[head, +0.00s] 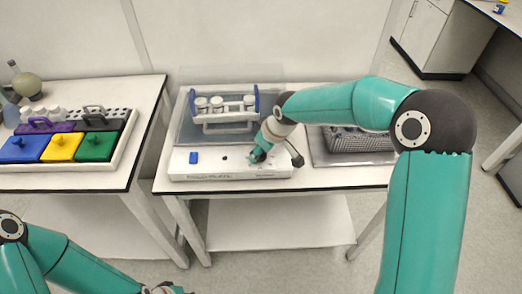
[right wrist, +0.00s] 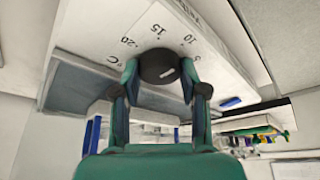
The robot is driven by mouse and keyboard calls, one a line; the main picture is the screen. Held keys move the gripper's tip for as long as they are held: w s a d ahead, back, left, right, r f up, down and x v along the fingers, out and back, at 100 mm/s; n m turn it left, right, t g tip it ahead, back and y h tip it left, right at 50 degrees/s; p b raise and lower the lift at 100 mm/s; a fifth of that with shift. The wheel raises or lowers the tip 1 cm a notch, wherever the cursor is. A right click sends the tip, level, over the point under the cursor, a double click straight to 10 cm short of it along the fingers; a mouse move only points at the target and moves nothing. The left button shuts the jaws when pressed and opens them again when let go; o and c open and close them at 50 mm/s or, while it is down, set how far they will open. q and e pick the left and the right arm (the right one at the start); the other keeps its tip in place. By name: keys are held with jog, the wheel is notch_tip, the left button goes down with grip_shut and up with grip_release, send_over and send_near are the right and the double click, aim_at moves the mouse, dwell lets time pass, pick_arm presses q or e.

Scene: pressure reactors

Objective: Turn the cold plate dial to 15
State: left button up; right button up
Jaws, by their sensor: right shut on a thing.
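The cold plate (head: 220,171) is a white unit with a grey top on the middle table. My right gripper (head: 256,157) is at its front panel and hides the dial in the head view. In the right wrist view, the black round dial (right wrist: 156,66) sits between the fingertips of my right gripper (right wrist: 158,72), which is shut on it. Printed numbers 20, 15, 10 and 5 curve around the dial. A short white mark shows on the dial's face, on the side away from the 15. My left gripper (head: 166,289) is cut off at the bottom edge.
A white rack with vials (head: 225,106) stands on the plate's top. A blue switch (head: 194,158) is on the panel's left. A dark basket (head: 362,139) lies to the right. The left table holds blue, yellow and green blocks (head: 62,147) and flasks.

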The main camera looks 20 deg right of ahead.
jog(key=shift+n, duration=0.3)
jog(key=shift+d+n+y+p, duration=0.1)
jog(key=shift+n+y+p, duration=0.25)
jog(key=shift+n, duration=0.45)
jog(key=n+g+y+b, duration=0.1)
jog(key=n, duration=0.3)
jog(key=shift+w, duration=0.15)
jog(key=shift+d+n+g+b, duration=0.1)
jog(key=shift+n+g+b, duration=0.2)
jog(key=shift+n+g, duration=0.7)
jog(key=shift+n, duration=0.4)
jog(key=o, duration=1.1)
jog(key=shift+o, duration=0.2)
jog(key=shift+r+t+y, duration=0.1)
jog(key=shift+t+y, duration=0.15)
jog(key=shift+t, duration=0.05)
